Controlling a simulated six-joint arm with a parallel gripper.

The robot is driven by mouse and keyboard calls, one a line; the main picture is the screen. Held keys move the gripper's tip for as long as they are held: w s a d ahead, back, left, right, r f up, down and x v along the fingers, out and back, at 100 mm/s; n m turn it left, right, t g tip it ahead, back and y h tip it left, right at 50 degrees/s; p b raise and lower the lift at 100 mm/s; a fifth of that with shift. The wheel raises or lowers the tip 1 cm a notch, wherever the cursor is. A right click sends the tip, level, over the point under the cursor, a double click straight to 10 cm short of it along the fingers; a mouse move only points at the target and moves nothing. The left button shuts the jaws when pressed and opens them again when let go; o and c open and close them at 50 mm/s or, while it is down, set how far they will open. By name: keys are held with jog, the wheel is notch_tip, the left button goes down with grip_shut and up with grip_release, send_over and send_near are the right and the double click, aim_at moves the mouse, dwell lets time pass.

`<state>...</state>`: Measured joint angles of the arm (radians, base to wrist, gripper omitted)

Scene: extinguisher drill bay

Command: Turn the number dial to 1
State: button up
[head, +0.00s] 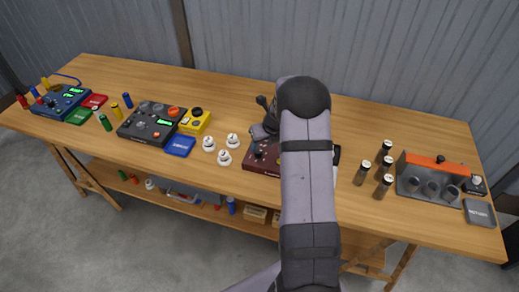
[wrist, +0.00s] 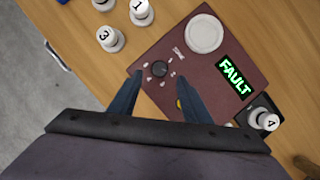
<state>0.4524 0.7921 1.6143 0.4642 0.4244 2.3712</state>
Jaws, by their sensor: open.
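The number dial is a small dark round knob (wrist: 159,69) on a maroon panel (wrist: 160,42) in the wrist view, ringed by small white marks too small to read. I cannot tell which mark it points to. My gripper (wrist: 160,80) is open, its two dark fingers apart with the knob showing between and just past their tips. I cannot tell whether they touch it. The panel also has a green-lit display (wrist: 234,76) reading FAULT, a white disc (wrist: 205,34) and a yellow part by the right finger. In the head view my arm hides much of the panel (head: 261,156) and my gripper.
White numbered pieces marked 3 (wrist: 110,38) and 1 (wrist: 141,11) stand left of the panel; one marked 4 (wrist: 264,119) is at its right on a dark base. Dark cylinders (head: 362,172) stand to the right.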

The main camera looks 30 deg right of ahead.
aim_at(259, 151)
jog(key=shift+p+x, duration=0.6)
jog(key=shift+x, duration=2.35)
jog(key=c, duration=1)
